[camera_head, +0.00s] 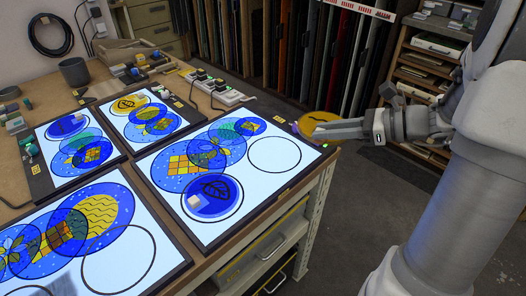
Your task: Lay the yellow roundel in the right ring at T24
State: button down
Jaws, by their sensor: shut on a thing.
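My gripper (322,131) is shut on a yellow roundel (317,119) with a dark wavy mark. It holds the roundel just off the right edge of the middle light panel (245,206), beyond the bench's edge. On that panel, an empty black-outlined ring (274,154) lies at the right, left of my gripper. A second ring on the same panel holds a blue roundel (214,194) with a leaf mark and a small pale block on it. The T24 label cannot be read here. The fingers hide part of the roundel's lower side.
Other lit panels with overlapping blue and yellow discs lie left and in front; the front panel (165,235) has an empty ring too. Jars and small blocks stand at the back of the bench. Racks of glass sheets (320,50) and a shelf (425,65) stand behind.

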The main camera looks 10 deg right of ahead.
jog(key=shift+a, duration=0.15)
jog(key=b, duration=0.3)
send_over(273, 166)
notch_tip(273, 166, down, 7)
jog(key=shift+r, duration=0.1)
jog(key=shift+f+b, duration=0.8)
jog(key=shift+f, duration=1.25)
jog(key=shift+f, duration=0.2)
jog(key=c, duration=0.7)
grip_release()
jog(key=shift+r, duration=0.15)
